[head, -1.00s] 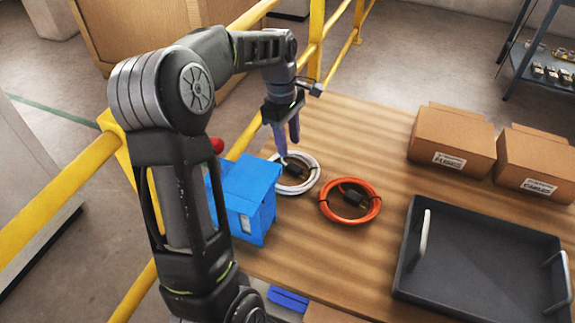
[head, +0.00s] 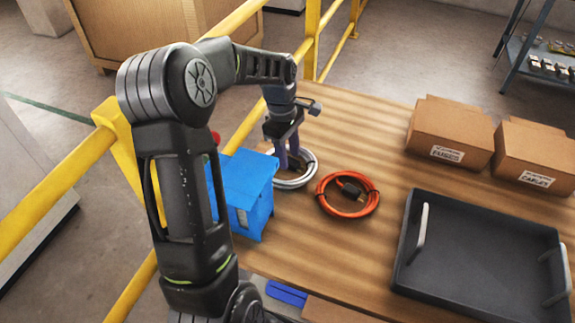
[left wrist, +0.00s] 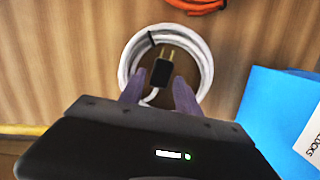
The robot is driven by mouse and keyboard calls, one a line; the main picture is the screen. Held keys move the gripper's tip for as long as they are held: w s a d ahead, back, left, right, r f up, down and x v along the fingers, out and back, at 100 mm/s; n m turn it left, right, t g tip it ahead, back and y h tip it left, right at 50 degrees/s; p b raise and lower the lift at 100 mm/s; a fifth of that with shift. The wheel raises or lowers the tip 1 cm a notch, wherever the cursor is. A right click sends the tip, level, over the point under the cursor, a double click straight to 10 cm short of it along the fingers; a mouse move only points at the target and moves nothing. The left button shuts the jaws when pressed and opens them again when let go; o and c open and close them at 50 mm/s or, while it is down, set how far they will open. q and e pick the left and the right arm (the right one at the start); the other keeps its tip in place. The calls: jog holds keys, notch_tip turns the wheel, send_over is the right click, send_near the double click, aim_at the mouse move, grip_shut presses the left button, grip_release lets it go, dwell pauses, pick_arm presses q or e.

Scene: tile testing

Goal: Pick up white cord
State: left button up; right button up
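The white cord (head: 297,184) lies coiled on the wooden table, right of the blue box. In the left wrist view the white coil (left wrist: 206,62) shows as a ring with a black plug (left wrist: 160,73) inside it. My left gripper (head: 289,165) points down at the coil, its purple fingers covering part of it in the head view. In the left wrist view the fingers of my left gripper (left wrist: 158,86) are apart, one on each side of the plug, with nothing clearly held. Contact with the cord cannot be told. My right gripper is not in view.
An orange cord (head: 322,205) is coiled to the right. A blue box (head: 250,180) stands close left. A black tray (head: 480,260) and two cardboard boxes (head: 450,130) (head: 535,155) are farther right. A yellow rail (head: 245,132) runs along the table's left side.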

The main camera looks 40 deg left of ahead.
pick_arm(q)
jog(key=shift+f, duration=0.55)
jog(key=shift+c, duration=0.3)
grip_shut()
dwell(0.3)
